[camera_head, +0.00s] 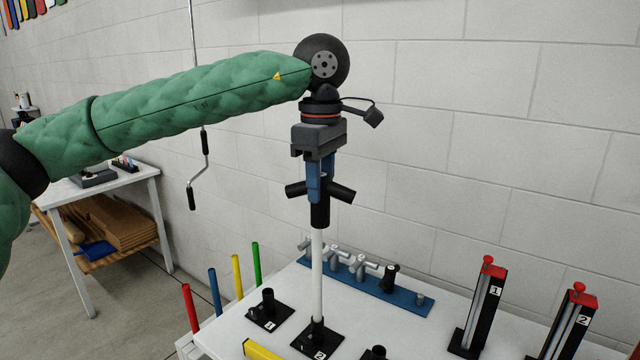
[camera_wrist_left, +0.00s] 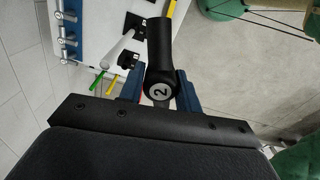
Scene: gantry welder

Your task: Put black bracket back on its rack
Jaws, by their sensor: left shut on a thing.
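The black bracket (camera_head: 320,214), a tee of dark tubes, is held upright between the blue fingers of my left gripper (camera_head: 314,190). A blue rack (camera_head: 345,276) on the white table holds several grey brackets and one black piece (camera_head: 389,278). My right gripper is out of view.
Base 1 (camera_head: 268,310) stands empty, left of the pole. Red-topped stands marked 1 (camera_head: 483,305) and 2 (camera_head: 569,322) stand at the right. Coloured rods (camera_head: 238,276) rise at the table's left edge. A white block wall is behind. Some white tabletop (camera_head: 425,325) is bare.

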